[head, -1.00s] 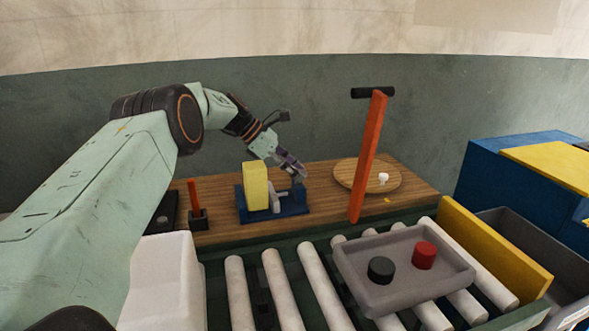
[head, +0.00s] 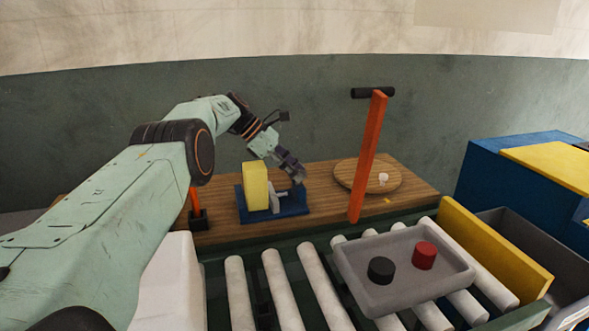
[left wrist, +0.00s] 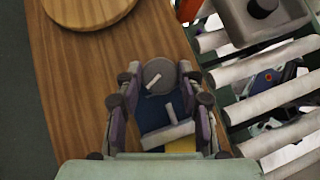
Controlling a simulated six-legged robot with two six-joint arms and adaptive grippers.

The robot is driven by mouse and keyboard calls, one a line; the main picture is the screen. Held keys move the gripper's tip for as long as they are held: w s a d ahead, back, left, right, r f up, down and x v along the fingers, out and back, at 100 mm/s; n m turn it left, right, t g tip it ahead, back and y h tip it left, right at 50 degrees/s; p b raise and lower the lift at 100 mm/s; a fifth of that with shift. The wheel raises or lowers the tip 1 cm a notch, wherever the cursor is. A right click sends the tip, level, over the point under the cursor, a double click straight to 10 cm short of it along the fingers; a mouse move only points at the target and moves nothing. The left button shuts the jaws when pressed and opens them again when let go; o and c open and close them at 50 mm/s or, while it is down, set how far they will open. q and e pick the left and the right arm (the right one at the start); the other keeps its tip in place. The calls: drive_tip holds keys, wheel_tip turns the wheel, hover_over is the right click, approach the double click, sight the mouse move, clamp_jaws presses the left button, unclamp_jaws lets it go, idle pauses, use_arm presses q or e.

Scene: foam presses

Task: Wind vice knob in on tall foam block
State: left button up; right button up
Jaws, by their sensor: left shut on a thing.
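The tall yellow foam block (head: 256,188) stands upright on the blue vice base (head: 292,212) on the wooden bench. The grey vice jaw (head: 278,197) stands right beside the block's right side; I cannot tell whether they touch. My left gripper (head: 298,179) reaches down to the vice's right end and largely hides the knob in the head view. In the left wrist view the round grey knob (left wrist: 158,74), with a pale bar mark on it, sits between the fingertips of my left gripper (left wrist: 160,82), which is shut on it. My right gripper is out of view.
An orange post with a black crossbar (head: 366,160) rises right of the vice. A round wooden board (head: 350,180) lies behind it. In front are conveyor rollers (head: 284,285) and a grey tray (head: 405,290) with a black and a red cylinder. A short orange rod stands left.

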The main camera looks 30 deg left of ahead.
use_arm(q)
drive_tip(key=o, duration=1.1)
drive_tip(key=shift+o, duration=0.2)
drive_tip(key=shift+s+d+n+t+y, duration=0.1)
drive_tip(key=shift+n+t+y, duration=0.5)
drive_tip(key=shift+n, duration=0.5)
